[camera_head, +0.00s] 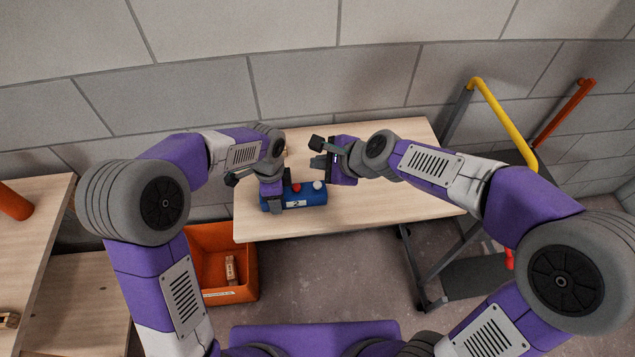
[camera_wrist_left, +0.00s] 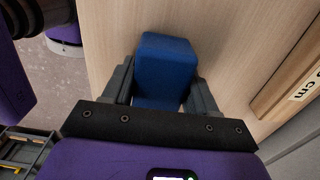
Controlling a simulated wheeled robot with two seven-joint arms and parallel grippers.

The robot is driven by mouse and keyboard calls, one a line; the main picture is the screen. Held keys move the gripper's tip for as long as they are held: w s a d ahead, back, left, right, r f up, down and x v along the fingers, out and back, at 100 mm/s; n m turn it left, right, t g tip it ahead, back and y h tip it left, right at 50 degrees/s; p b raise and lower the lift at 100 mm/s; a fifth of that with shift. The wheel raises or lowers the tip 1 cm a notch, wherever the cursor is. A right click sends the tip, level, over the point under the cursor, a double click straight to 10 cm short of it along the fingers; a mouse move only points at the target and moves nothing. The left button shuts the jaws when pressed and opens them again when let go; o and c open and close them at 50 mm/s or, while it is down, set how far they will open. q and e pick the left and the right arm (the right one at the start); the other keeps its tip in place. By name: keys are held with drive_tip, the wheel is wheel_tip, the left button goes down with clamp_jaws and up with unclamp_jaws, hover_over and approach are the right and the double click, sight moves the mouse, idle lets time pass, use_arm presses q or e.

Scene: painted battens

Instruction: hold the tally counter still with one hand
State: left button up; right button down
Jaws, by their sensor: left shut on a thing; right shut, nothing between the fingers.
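The tally counter (camera_head: 310,196) is a blue block with a white label reading 2 and a red and a white button on top. It lies near the front left of the wooden table. My left gripper (camera_head: 276,208) is shut on its left end. In the left wrist view the blue body of the counter (camera_wrist_left: 164,70) sits between the two fingers (camera_wrist_left: 160,92). My right gripper (camera_head: 318,162) is shut and empty, behind and a little above the counter's right end, apart from it.
The table (camera_head: 400,205) is clear to the right. An orange bin (camera_head: 225,285) with a small wooden piece stands on the floor at front left. Another wooden bench (camera_head: 50,210) is at far left. A trolley with a yellow rail (camera_head: 505,120) stands right. A block wall is behind.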

use_arm(q)
drive_tip(key=o, duration=1.2)
wheel_tip(320, 180, up, 12)
drive_tip(key=shift+r, duration=0.1)
use_arm(e)
drive_tip(key=shift+s, duration=0.1)
